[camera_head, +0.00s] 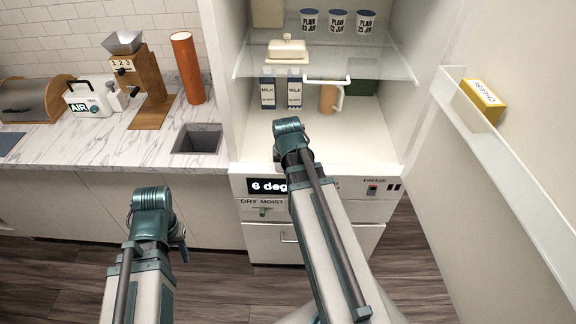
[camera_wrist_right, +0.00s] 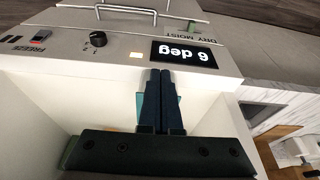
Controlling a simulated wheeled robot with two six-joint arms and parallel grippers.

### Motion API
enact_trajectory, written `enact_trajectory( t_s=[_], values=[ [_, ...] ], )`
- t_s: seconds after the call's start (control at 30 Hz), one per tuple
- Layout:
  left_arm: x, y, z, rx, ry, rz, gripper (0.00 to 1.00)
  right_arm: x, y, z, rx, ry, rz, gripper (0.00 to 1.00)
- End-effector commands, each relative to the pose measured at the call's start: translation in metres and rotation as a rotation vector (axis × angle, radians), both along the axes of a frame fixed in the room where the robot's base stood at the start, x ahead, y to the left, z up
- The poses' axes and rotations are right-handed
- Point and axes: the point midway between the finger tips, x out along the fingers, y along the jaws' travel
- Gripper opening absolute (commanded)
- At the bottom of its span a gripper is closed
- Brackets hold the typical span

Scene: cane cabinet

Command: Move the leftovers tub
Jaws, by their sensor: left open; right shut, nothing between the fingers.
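No tub with a readable leftovers label shows. A dark green box (camera_head: 362,76) sits at the back right of the fridge's lower space, partly hidden by a jug, and I cannot tell if it is the tub. My right arm reaches up to the fridge opening, its gripper hidden by the wrist in the head view. In the right wrist view my right gripper (camera_wrist_right: 165,80) is shut and empty, its fingertips over the fridge's front edge by the display panel. My left gripper (camera_head: 183,248) is open, low in front of the counter, mostly hidden by its wrist.
The open fridge holds two milk cartons (camera_head: 267,92), a tan jug (camera_head: 328,98), a butter dish (camera_head: 288,50) on the glass shelf (camera_head: 350,66) and cups above. A cheese box (camera_head: 483,101) stands in the door rack (camera_head: 515,170). Drawers (camera_head: 270,242) are shut below the panel.

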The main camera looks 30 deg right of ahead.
Motion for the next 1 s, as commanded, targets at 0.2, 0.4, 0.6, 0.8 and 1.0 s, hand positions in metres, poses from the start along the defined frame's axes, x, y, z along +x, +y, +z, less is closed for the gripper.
enact_trajectory(
  t_s=[0.2,0.4,0.6,0.8,1.0],
  values=[
    [0.0,0.0,-0.001,0.0,0.0,0.0,0.47,0.001,-0.003,-0.001,0.0,-0.005,-0.009,0.0],
    [0.0,0.0,-0.011,0.0,0.0,-0.001,0.47,0.003,-0.004,-0.011,0.0,-0.005,-0.008,0.0],
    [0.0,0.0,-0.033,0.001,0.0,-0.004,0.47,0.008,-0.007,-0.032,0.0,-0.004,-0.008,0.0],
    [0.0,0.0,-0.061,0.001,0.0,-0.002,0.47,0.015,-0.011,-0.061,0.0,-0.004,-0.008,0.0],
    [0.0,0.0,-0.09,0.001,0.0,-0.001,0.47,0.023,-0.016,-0.09,0.0,-0.004,-0.008,0.0]
  ],
)
